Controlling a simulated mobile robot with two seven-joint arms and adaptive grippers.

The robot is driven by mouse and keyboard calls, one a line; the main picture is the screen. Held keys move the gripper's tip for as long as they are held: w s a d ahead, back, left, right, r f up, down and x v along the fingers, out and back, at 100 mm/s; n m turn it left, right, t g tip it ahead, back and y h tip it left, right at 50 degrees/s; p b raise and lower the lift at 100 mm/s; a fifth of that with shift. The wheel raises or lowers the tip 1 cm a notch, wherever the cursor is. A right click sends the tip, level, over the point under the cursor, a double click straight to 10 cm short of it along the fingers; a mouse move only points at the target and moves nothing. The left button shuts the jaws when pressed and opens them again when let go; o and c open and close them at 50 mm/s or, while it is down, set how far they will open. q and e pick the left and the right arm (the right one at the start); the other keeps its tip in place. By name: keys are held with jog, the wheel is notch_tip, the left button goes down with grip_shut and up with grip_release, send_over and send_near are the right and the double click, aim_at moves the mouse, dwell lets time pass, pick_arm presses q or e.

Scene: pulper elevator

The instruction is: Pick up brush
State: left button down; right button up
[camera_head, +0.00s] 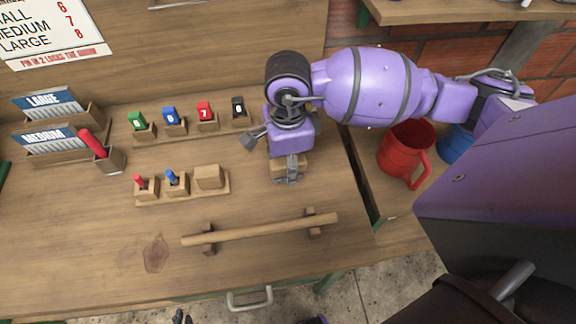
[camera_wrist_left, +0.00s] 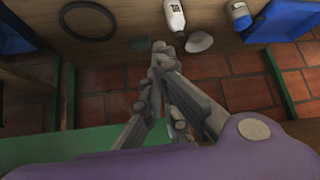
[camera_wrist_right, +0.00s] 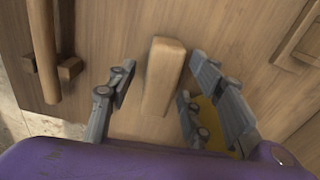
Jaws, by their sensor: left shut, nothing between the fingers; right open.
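A plain wooden block-shaped piece (camera_wrist_right: 163,78), which may be the brush, stands on the wooden bench below my right gripper (camera_wrist_right: 161,66). My right gripper is open, with one finger on each side of the piece and visible gaps. In the head view my right gripper (camera_head: 287,177) points down and partly covers the same wooden piece (camera_head: 278,169). No bristles can be made out. My left gripper (camera_wrist_left: 159,48) is shut and empty in the left wrist view, away from this bench top.
A wooden bar (camera_head: 260,229) on two supports lies in front. A holder board (camera_head: 183,191) with small pegs stands left of my right gripper. A red mug (camera_head: 404,153) is at right. A white bottle (camera_wrist_left: 175,16) shows in the left wrist view.

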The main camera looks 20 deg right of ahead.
jog(key=shift+f, duration=0.25)
dwell(0.4)
grip_shut()
dwell(0.4)
